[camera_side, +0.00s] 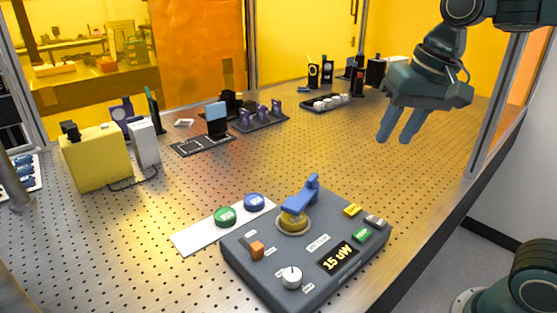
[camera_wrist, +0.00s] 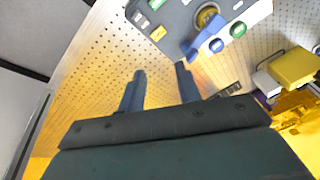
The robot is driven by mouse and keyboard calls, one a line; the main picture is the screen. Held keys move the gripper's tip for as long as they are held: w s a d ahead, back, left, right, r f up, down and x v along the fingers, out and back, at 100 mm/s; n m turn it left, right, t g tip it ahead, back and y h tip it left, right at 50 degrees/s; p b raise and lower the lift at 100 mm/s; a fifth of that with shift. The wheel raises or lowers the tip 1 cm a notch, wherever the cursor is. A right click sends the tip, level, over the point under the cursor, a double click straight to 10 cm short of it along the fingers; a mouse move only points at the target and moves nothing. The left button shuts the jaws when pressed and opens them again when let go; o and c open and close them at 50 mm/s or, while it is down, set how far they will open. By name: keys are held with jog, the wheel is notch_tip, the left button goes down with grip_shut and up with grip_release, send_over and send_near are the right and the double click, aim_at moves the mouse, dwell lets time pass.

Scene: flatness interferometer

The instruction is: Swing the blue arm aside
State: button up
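The blue arm (camera_side: 301,194) sits on a yellow round base on top of the grey control box (camera_side: 262,280), with its raised end toward the back right. In the wrist view the blue arm (camera_wrist: 191,50) shows at the top, near the grey box (camera_wrist: 172,12), and the gold round base (camera_wrist: 207,16) is beside it. My gripper (camera_side: 396,137) hangs in the air to the upper right of the box, well apart from the blue arm. Its two fingers (camera_wrist: 158,78) are spread with nothing between them.
The box carries an orange switch (camera_side: 257,249), a white knob (camera_side: 292,277) and a display reading 15 uW (camera_side: 338,258). Green (camera_side: 225,216) and blue (camera_side: 254,201) round pieces lie on a white strip. A yellow box (camera_side: 96,158) and optics stand farther back. The perforated table right of the box is clear.

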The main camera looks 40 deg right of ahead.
jog(key=w+a+r+m+g, duration=0.1)
jog(key=w+m+g, duration=0.1)
jog(key=w+m, duration=0.35)
jog(key=m+g, duration=0.1)
jog(key=m, duration=0.2)
send_over(312, 177)
jog(key=f, duration=0.2)
jog(key=shift+r, duration=0.25)
jog(key=shift+f, duration=0.1)
notch_tip(312, 177, down, 14)
jog(key=shift+r, duration=0.2)
grip_shut()
